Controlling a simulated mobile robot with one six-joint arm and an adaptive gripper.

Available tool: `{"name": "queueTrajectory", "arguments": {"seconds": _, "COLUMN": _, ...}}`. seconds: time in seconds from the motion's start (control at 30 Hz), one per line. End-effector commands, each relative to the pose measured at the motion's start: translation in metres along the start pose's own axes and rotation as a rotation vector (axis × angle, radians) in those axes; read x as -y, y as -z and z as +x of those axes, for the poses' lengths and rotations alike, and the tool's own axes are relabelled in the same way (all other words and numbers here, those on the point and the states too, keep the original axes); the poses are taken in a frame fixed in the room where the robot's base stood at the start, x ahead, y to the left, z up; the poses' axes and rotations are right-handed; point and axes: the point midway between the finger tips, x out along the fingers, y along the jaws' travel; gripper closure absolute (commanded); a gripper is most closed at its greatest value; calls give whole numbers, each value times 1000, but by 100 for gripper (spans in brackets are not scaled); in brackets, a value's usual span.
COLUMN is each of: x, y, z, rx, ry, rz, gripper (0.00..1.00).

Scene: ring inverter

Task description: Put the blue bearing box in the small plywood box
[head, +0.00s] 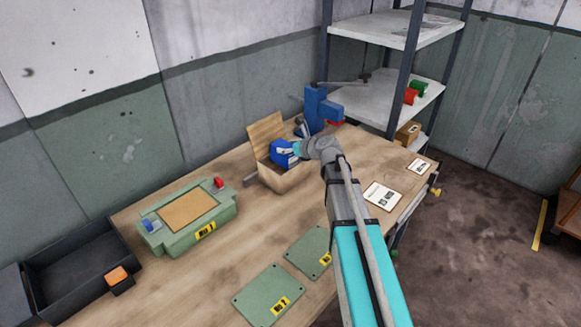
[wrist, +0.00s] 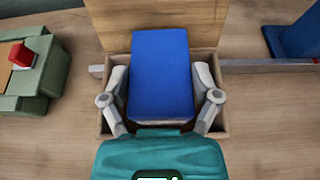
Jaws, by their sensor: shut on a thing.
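The blue bearing box (head: 283,152) is held by my gripper (head: 300,150) over the small plywood box (head: 288,180), whose lid stands raised at the back. In the wrist view, the blue bearing box (wrist: 162,75) sits between the two fingers of my gripper (wrist: 161,90), which are shut on its sides. The plywood box (wrist: 220,120) shows below and around it, with its lid behind. The blue box appears above or within the opening; its depth is hard to tell. Most of the plywood box's inside is hidden by the blue box and the fingers.
A green fixture (head: 188,215) with red and blue clamps stands to the left. A blue vise (head: 318,108) stands behind on the right. Green plates (head: 268,295) and paper cards (head: 383,196) lie on the workbench. A dark open case (head: 75,265) is at far left.

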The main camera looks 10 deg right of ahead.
Motion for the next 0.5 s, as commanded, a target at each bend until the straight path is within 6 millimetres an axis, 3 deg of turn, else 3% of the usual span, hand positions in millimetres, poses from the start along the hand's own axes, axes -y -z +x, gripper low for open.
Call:
{"name": "queueTrajectory", "arguments": {"seconds": 0.2, "x": 0, "y": 20, "z": 9, "rx": 1, "ry": 0, "rz": 1, "gripper": 82}}
{"name": "queueTrajectory", "arguments": {"seconds": 0.5, "x": -1, "y": 24, "z": 10, "rx": 1, "ry": -1, "rz": 0, "gripper": 82}}
